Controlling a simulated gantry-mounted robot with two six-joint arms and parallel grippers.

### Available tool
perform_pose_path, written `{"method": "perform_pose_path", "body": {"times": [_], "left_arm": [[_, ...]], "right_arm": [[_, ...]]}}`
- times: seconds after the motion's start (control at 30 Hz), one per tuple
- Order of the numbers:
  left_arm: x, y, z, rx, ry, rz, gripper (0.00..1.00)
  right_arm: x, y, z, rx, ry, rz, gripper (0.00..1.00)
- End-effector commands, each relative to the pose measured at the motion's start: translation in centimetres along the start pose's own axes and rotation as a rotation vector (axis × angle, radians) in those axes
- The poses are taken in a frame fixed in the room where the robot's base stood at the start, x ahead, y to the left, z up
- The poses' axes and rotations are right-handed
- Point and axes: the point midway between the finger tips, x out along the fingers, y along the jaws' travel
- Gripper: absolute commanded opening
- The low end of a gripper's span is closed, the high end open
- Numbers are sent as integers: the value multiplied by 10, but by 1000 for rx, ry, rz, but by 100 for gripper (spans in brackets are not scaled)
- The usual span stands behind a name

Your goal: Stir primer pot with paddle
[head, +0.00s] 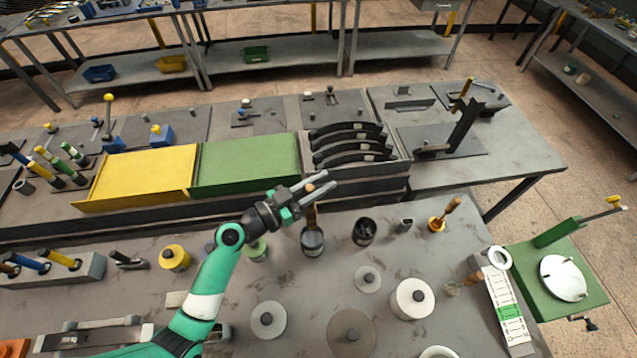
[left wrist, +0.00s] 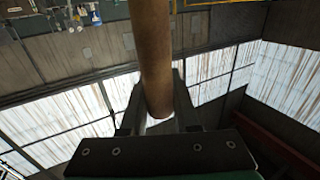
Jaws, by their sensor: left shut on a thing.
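My left gripper (head: 312,190) is shut on the paddle (head: 311,216), a brown wooden stick. The stick stands roughly upright between the fingers, and its top end shows as a small tan knob. The left wrist view shows the round wooden handle (left wrist: 155,55) between the two fingers. Below the gripper is the primer pot (head: 313,242), a small dark grey can on the bench. The paddle goes down to the pot's mouth; its lower end is hidden, so I cannot tell how deep it is. My right gripper is in neither view.
Green (head: 245,163) and yellow (head: 145,175) trays and black curved parts (head: 350,145) lie behind. Round discs (head: 412,298) lie in front.

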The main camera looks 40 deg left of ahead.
Motion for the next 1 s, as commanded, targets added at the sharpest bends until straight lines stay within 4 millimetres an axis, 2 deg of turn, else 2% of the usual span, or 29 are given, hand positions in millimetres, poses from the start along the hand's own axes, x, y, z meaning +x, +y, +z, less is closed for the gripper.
{"method": "perform_pose_path", "body": {"times": [0.47,1.0], "left_arm": [[0,0,48,-1,0,0,0],[0,0,98,0,1,0,0]], "right_arm": [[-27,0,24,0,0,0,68],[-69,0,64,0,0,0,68]]}}
